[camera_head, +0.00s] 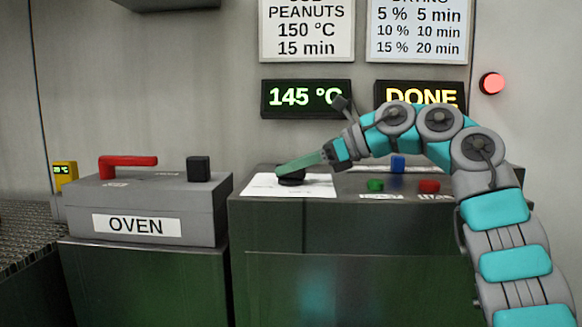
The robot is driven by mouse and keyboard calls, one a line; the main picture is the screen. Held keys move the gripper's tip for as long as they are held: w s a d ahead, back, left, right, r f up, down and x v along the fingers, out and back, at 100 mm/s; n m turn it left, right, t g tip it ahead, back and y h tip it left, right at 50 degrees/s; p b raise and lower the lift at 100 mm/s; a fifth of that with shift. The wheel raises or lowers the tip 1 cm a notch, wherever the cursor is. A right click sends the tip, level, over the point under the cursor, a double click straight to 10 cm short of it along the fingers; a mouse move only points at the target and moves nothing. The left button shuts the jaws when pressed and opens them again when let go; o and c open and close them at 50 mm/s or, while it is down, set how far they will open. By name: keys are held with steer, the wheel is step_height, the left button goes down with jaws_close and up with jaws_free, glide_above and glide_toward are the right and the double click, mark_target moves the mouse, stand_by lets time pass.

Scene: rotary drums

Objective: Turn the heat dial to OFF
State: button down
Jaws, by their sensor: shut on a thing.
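The heat dial (291,180) is a black knob on a white plate (255,188) on top of the grey cabinet. My gripper (284,172) reaches in from the right and is shut on the dial, its green fingers tilted down to the left over it. The fingers hide part of the dial. Any markings on the plate and the dial's pointer direction are too small to read. A display (300,98) behind it reads 145 °C.
A green button (375,185), a red button (429,187) and a blue block (398,163) are right of the dial, near my arm. The oven (135,225) with a red handle (128,161) stands left. A display (390,97) reads DONE. A red lamp (491,83) is lit.

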steer(key=c, duration=0.8)
jaws_free()
steer(key=shift+o, duration=0.2)
steer(key=v, duration=0.8)
steer(key=shift+a+r, duration=0.1)
steer(key=shift+c, duration=0.4)
